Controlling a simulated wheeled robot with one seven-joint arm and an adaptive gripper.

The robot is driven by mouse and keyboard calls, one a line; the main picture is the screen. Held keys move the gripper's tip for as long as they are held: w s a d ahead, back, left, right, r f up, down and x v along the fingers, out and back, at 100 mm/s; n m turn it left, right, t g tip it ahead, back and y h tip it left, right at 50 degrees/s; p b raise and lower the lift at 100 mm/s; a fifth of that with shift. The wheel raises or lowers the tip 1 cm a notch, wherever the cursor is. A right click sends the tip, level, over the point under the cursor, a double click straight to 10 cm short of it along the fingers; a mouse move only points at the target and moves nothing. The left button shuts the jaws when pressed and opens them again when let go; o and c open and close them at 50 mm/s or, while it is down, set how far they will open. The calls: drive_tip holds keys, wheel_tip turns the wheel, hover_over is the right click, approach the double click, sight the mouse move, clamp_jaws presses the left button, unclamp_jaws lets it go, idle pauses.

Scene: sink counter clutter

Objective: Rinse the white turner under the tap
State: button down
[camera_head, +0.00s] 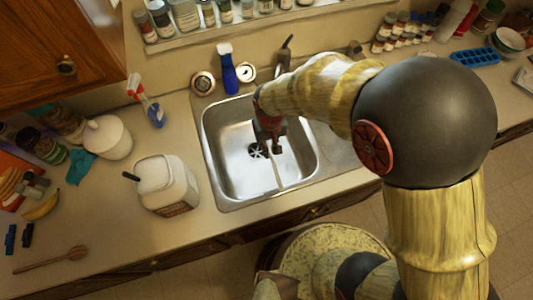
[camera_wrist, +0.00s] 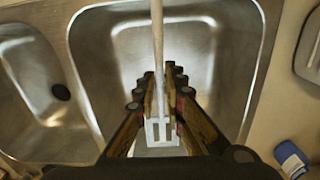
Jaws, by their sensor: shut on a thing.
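The white turner (camera_wrist: 158,60) is between the fingers of my gripper (camera_wrist: 166,75) in the wrist view. Its slotted head (camera_wrist: 162,131) lies toward my palm side and its long thin handle runs up out of the picture. In the head view my gripper (camera_head: 276,148) points down over the left basin of the sink (camera_head: 225,130). A thin pale length of the turner (camera_head: 277,176) shows there, toward the front rim. The tap (camera_head: 287,45) stands behind the sink, partly hidden by my arm. I cannot see any running water.
A blue bottle (camera_head: 227,72) stands behind the sink and a spray bottle (camera_head: 146,103) left of it. A white canister (camera_head: 166,183) stands left of the sink. A wooden spoon (camera_head: 52,261) lies at the front left. A drain (camera_head: 257,150) shows in the basin.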

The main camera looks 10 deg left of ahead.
drive_tip(key=w+d+f+b, duration=0.1)
drive_tip(key=w+f, duration=0.1)
drive_tip(key=w, duration=0.6)
drive_tip(key=shift+w+d+b, duration=0.2)
drive_tip(key=shift+d+b, duration=0.1)
drive_tip(key=shift+b, duration=0.1)
drive_tip(key=shift+f, duration=0.1)
idle(0.4)
drive_tip(key=shift+s+d, duration=0.1)
drive_tip(key=shift+d, duration=0.5)
drive_tip(key=shift+s, duration=0.15)
drive_tip(key=s+a, duration=0.1)
drive_tip(key=s, duration=0.5)
drive_tip(key=shift+s+a+p, duration=0.15)
drive_tip(key=shift+p, duration=0.3)
idle(0.3)
